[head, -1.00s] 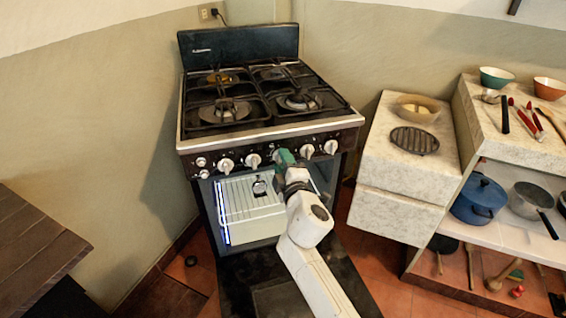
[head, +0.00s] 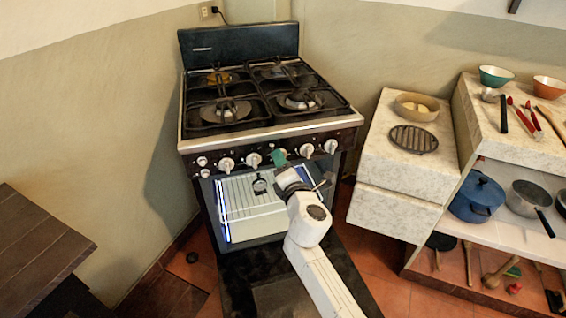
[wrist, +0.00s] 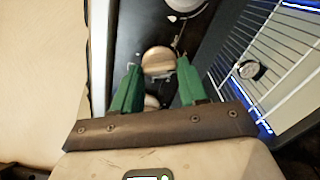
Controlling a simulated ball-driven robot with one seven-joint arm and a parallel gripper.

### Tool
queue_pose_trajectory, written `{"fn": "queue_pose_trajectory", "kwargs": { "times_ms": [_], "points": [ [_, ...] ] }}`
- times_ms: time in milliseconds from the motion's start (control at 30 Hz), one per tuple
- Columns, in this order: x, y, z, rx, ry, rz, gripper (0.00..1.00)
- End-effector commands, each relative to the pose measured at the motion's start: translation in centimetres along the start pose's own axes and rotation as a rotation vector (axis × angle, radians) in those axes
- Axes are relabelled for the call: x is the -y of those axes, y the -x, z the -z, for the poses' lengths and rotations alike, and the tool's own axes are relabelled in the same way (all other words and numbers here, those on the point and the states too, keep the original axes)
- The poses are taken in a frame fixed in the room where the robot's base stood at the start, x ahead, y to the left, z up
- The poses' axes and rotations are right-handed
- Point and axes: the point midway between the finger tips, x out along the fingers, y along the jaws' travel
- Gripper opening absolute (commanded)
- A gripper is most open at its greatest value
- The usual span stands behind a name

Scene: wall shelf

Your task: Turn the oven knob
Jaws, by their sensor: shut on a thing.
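The oven (head: 265,140) stands against the wall with a row of white knobs along its dark front panel. My gripper (head: 279,157) is at the middle of this panel in the head view and hides the knob behind it. In the wrist view my gripper's green fingers (wrist: 157,72) are on either side of a pale oven knob (wrist: 157,62) and shut on it. Other knobs show to the left (head: 253,160) and right (head: 307,150) of the gripper. The knob's exact angle cannot be told.
The oven door (head: 285,290) hangs open below my arm, with a wire rack (head: 250,195) inside. A stone counter (head: 400,160) stands to the right with a bowl (head: 417,107). A dark wooden table (head: 35,245) is at the left.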

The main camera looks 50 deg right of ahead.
Motion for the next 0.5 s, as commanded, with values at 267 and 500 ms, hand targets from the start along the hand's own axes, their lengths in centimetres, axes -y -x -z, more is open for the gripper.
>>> {"fn": "queue_pose_trajectory", "kwargs": {
  "times_ms": [267,500],
  "points": [
    [0.16,0.06,0.26,-0.005,0.049,0.002,0.12],
    [0.18,0.07,0.28,-0.006,0.052,0.002,0.12]
  ]
}}
